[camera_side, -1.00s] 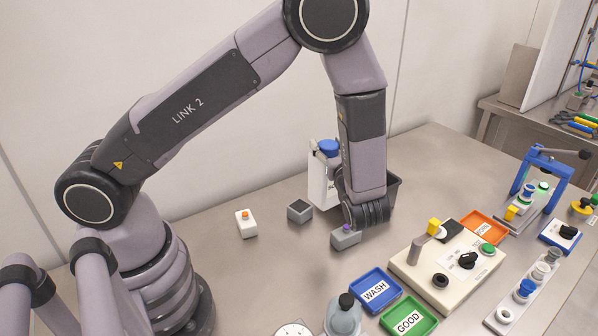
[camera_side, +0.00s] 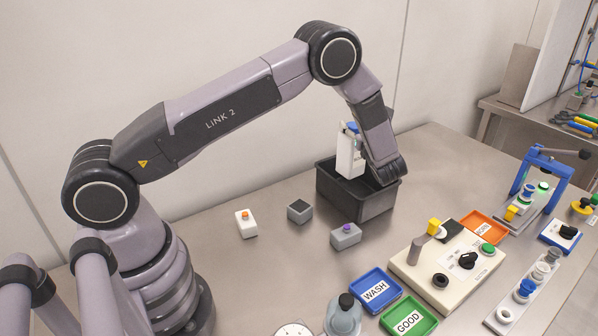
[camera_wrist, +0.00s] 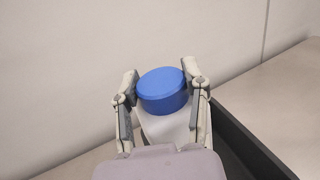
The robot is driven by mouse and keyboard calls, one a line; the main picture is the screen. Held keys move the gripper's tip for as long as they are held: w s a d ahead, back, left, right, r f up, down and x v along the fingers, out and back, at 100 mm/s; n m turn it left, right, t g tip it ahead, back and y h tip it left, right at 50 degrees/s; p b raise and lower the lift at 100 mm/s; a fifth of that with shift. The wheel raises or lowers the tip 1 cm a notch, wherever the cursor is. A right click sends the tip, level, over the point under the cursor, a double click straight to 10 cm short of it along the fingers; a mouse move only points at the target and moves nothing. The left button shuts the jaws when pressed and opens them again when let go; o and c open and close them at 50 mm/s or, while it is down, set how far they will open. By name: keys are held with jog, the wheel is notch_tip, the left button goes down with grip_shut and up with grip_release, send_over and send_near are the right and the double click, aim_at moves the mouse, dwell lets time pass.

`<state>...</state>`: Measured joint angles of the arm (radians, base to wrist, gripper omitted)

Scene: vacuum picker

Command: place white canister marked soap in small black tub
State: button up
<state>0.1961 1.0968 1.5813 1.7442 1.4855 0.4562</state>
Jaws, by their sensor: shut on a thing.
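The white canister (camera_side: 349,155) has a blue cap and stands roughly upright, partly hidden behind my wrist in the side view. My gripper (camera_wrist: 160,88) is shut on it near the blue cap (camera_wrist: 162,90), one finger on each side. The soap marking is not readable. The small black tub (camera_side: 352,205) stands on the bench against the back. The canister is over the tub, its lower end close to the rim; how far inside it is I cannot tell. The tub's edge (camera_wrist: 250,140) shows at the right in the wrist view.
Small grey blocks with a purple button (camera_side: 345,236) and a dark top (camera_side: 299,210), and a white one with an orange button (camera_side: 246,223), sit before the tub. Blue WASH tray (camera_side: 375,291), green GOOD tray (camera_side: 409,318) and a beige control panel (camera_side: 448,268) stand right.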

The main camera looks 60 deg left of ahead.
aim_at(351, 158)
notch_tip(351, 158, down, 9)
jog(key=shift+f, duration=0.1)
dwell(0.3)
jog(key=o, duration=1.2)
jog(key=shift+f, duration=0.1)
